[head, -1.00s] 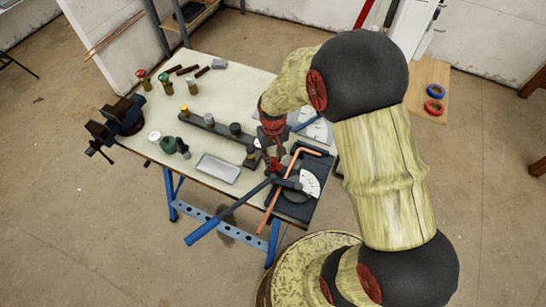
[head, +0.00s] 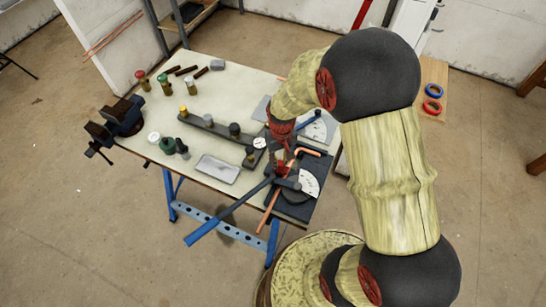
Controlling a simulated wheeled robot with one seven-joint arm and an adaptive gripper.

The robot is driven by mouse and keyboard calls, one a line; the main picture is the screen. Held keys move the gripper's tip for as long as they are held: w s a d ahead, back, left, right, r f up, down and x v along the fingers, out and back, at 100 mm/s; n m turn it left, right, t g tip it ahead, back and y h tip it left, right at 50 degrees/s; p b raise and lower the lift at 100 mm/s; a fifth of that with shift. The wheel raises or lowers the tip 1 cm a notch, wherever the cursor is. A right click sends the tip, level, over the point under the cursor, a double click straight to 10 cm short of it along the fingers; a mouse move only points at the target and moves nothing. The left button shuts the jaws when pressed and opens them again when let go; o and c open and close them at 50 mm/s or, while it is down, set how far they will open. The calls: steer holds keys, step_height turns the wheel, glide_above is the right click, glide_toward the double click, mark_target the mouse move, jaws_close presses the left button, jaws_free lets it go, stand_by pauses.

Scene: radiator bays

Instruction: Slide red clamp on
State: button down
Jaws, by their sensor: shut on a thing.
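The red clamp (head: 282,171) is a small red piece at the bender, beside the bent copper pipe. My gripper (head: 284,163) points down over it and is shut on it. The pipe's short upper arm (head: 308,152) shows right of the gripper, and its long lower arm (head: 269,212) runs down past the table's front edge. The middle of the pipe is hidden by my gripper and the bender. I cannot tell whether the clamp is around the pipe or only beside it. The black bender (head: 291,207) has a white dial (head: 309,183) and a blue-ended lever (head: 203,232).
A second dial (head: 317,131) lies behind my gripper. Left of it are a dark bar with knobs (head: 208,126), a grey tray (head: 217,168), several small bottles and a vise (head: 118,120). The table's (head: 225,92) back middle is fairly clear.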

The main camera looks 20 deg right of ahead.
mark_target(282, 165)
steer(key=shift+s+d, duration=0.1)
steer(key=shift+s, duration=0.05)
steer(key=c, duration=1.6)
jaws_free()
steer(key=shift+o, duration=0.2)
step_height(282, 165, up, 12)
steer(key=s+a+r+t+b, duration=0.2)
steer(key=s+r+t+b, duration=0.3)
steer(key=s+r, duration=0.8)
steer(key=s+b, duration=0.2)
steer(key=s, duration=0.1)
steer(key=shift+a+t+b, duration=0.15)
steer(key=shift+t+b, duration=0.15)
steer(key=shift+b, duration=0.05)
